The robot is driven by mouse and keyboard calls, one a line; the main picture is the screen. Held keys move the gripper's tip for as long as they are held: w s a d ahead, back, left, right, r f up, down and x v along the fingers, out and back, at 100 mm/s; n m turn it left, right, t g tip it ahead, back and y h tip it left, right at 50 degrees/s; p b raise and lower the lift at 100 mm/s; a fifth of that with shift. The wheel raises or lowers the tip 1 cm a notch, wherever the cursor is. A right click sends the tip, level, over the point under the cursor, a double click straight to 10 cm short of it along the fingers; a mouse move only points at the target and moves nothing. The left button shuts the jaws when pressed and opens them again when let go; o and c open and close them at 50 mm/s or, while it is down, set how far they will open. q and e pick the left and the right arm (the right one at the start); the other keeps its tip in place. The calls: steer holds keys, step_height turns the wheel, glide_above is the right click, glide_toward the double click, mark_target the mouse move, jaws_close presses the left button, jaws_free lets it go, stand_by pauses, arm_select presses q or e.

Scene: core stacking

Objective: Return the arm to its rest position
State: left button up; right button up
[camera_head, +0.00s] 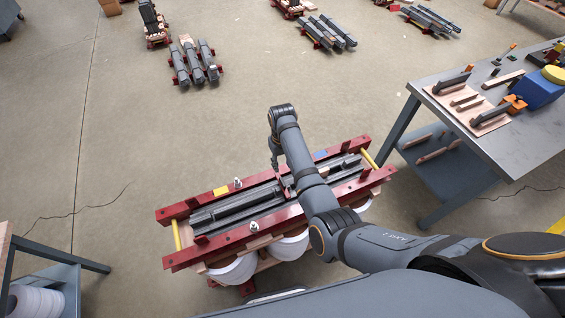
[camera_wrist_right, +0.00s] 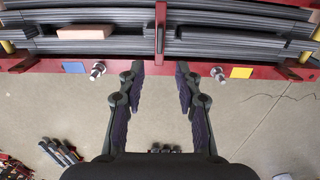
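My right arm reaches in from the lower right over a red core rack (camera_head: 183,259), with its wrist bent down above the rack's far side. The right gripper (camera_head: 276,163) shows small and partly hidden by its own arm in the head view. In the right wrist view the right gripper (camera_wrist_right: 159,72) is open, with its two fingers apart and nothing between them. Its fingertips appear close to the rack's red side rail (camera_wrist_right: 205,67); whether they touch it I cannot tell. Long grey core pieces (camera_head: 235,206) lie in the rack. My left gripper is not in view.
A metal workbench (camera_head: 519,146) with tools and a blue box (camera_head: 537,91) stands at the right. Another bench (camera_head: 60,254) is at the lower left. Smaller racks of grey cores (camera_head: 195,62) stand farther back. The floor left of the rack is clear.

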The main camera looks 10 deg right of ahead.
steer(key=s+d+f+m+t, duration=0.2)
steer(key=s+d, duration=0.8)
steer(key=s+d+r+t, duration=0.25)
steer(key=s+r, duration=0.65)
steer(key=s, duration=0.5)
steer(key=s+d+f+g+h+b, duration=0.1)
steer(key=d+f+b, duration=0.1)
steer(key=f, duration=1.4)
steer(key=s+d+f+g+b, duration=0.1)
steer(key=s+f+b, duration=0.1)
steer(key=f, duration=1.5)
steer(key=s+d+f+g+b, duration=0.1)
steer(key=s+f, duration=1.5)
steer(key=s, duration=0.1)
